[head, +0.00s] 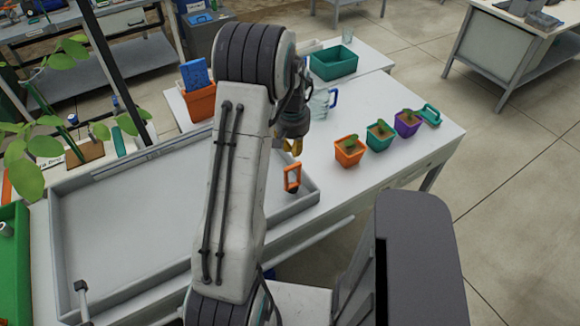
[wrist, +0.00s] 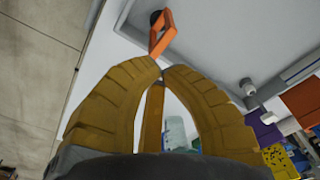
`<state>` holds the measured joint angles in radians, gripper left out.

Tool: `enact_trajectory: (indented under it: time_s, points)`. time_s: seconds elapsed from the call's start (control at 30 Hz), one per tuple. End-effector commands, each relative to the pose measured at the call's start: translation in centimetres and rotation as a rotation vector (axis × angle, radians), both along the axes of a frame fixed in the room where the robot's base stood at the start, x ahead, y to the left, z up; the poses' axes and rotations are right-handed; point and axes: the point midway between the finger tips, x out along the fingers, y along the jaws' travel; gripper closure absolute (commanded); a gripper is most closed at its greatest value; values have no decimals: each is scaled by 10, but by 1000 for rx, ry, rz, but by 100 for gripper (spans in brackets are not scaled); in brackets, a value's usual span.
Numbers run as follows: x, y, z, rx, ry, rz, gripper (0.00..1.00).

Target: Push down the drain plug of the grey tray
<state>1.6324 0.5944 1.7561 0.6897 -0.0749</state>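The grey tray (head: 130,215) is wide and shallow and lies on the white bench. The drain plug (head: 292,178) is an orange loop handle with a dark foot, standing near the tray's right end. In the wrist view the plug (wrist: 158,38) is just beyond my fingertips, with its dark foot farther off. My gripper (head: 294,148) is above the plug, partly hidden behind my arm. In the wrist view the yellow fingers of my gripper (wrist: 164,70) come together at the tips with nothing seen between them. I cannot tell whether they touch the handle.
Three potted seedlings, in orange (head: 349,153), teal (head: 379,137) and purple (head: 407,124) pots, stand right of the tray. A clear jug (head: 321,103) and a green bin (head: 334,64) stand behind. A dark-topped post (head: 83,297) is at the tray's front left. The visible tray floor is otherwise clear.

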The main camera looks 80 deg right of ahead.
Motion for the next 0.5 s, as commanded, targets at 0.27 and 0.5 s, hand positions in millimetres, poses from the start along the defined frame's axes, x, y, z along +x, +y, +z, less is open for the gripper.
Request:
enact_trajectory:
  time_s: [0.27, 0.5]
  points:
    - [0, 0, -2, 2, 0, 0, 100]
    - [0, -1, -21, 4, 0, 0, 100]
